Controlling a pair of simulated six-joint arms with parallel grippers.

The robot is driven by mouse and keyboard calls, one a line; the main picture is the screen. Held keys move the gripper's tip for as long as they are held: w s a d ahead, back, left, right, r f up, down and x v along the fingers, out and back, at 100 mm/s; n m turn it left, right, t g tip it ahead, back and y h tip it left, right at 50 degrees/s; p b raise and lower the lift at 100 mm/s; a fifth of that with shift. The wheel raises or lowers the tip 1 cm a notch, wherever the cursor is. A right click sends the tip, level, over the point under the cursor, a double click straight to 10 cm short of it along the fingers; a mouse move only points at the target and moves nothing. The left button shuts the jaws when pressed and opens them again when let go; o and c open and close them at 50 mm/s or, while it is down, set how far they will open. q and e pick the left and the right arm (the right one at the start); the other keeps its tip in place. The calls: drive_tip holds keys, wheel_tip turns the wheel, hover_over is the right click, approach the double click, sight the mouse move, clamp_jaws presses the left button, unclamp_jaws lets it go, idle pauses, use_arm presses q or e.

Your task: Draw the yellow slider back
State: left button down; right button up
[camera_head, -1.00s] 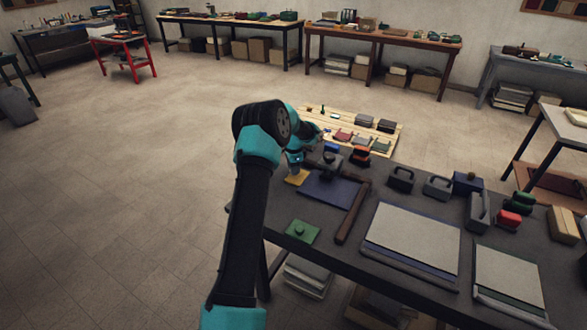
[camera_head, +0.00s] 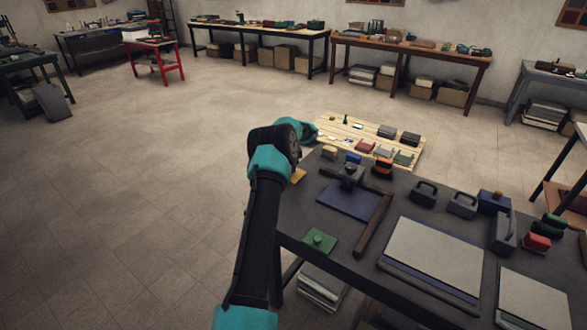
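The yellow slider (camera_head: 298,175) is a flat yellow piece at the far left edge of the dark table. Only a small part shows beside my arm; the rest is hidden. My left arm rises from the bottom of the view and bends over at the table's left edge. Its gripper is hidden behind the arm links, so its fingers and any contact with the slider cannot be seen. My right gripper is out of view.
A blue velvet mat (camera_head: 350,200) with a dark knobbed block (camera_head: 348,178) lies right of the slider. A brown bar (camera_head: 374,226) borders it. A green plate (camera_head: 319,241) is nearer. A tan block (camera_head: 329,152) stands behind. Bare floor lies left.

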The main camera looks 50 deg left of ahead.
use_arm(q)
drive_tip(key=shift+a+r, duration=0.1)
drive_tip(key=shift+a, duration=0.15)
drive_tip(key=c, duration=0.8)
unclamp_jaws()
drive_tip(key=shift+s, duration=0.15)
drive_tip(key=shift+r, duration=0.65)
wheel_tip(320, 180, up, 16)
